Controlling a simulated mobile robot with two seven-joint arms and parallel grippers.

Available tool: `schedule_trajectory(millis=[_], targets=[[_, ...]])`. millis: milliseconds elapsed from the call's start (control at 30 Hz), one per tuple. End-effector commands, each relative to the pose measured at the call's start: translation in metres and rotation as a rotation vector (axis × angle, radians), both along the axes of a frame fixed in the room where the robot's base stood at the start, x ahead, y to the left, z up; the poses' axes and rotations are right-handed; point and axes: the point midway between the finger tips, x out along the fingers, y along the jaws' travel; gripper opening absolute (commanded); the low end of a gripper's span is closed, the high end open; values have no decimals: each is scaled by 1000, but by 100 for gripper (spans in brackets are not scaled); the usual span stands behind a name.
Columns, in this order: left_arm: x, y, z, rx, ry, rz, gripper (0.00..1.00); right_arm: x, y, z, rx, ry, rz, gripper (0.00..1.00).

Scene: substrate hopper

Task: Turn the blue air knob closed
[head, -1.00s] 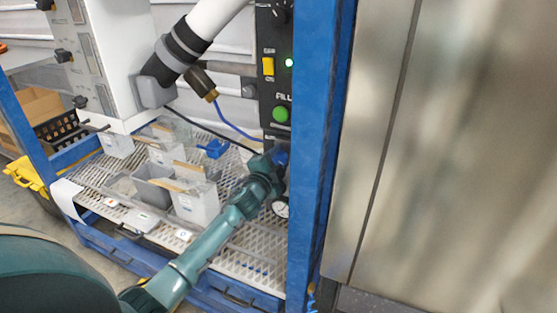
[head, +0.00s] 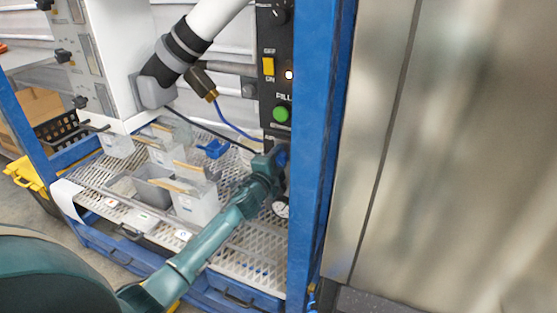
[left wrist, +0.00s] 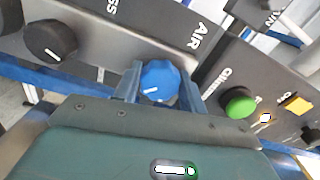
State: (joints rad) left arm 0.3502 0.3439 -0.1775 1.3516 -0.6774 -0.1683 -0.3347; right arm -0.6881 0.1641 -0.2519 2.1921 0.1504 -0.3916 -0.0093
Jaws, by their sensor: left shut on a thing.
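The blue air knob (left wrist: 160,82) sits on a dark panel beside the "AIR" label in the left wrist view. A white pointer line shows on its face. My left gripper (left wrist: 160,90) has a finger on each side of the knob and is shut on it. In the head view my left gripper (head: 276,160) reaches the lower part of the black control panel (head: 277,75), and only a bit of the blue knob (head: 283,157) shows beside it. My right gripper is in neither view.
A blue frame post (head: 318,150) stands close right of the gripper. A green button (head: 280,114) and yellow switch (head: 268,66) are above. Grey bins (head: 196,205) stand on the mesh shelf to the left. A black knob (left wrist: 50,42) neighbours the blue one.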

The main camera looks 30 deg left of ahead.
Motion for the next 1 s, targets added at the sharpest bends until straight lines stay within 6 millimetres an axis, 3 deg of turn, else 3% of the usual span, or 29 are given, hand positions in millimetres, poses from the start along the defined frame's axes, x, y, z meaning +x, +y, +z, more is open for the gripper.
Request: schedule_trajectory(millis=[33, 67, 300, 667, 767, 1000], targets=[[0, 0, -1, 5, 1, 0, 18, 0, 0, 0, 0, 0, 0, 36], [0, 0, -1, 5, 1, 0, 43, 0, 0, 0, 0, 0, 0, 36], [0, 0, 0, 3, 1, 0, 63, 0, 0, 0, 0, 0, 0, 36], [-8, 0, -1, 1, 1, 0, 63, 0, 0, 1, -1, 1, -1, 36], [-22, -1, -1, 2, 2, 0, 63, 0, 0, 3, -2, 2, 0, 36], [-75, -4, -1, 3, 3, -1, 63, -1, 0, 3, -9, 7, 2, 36]])
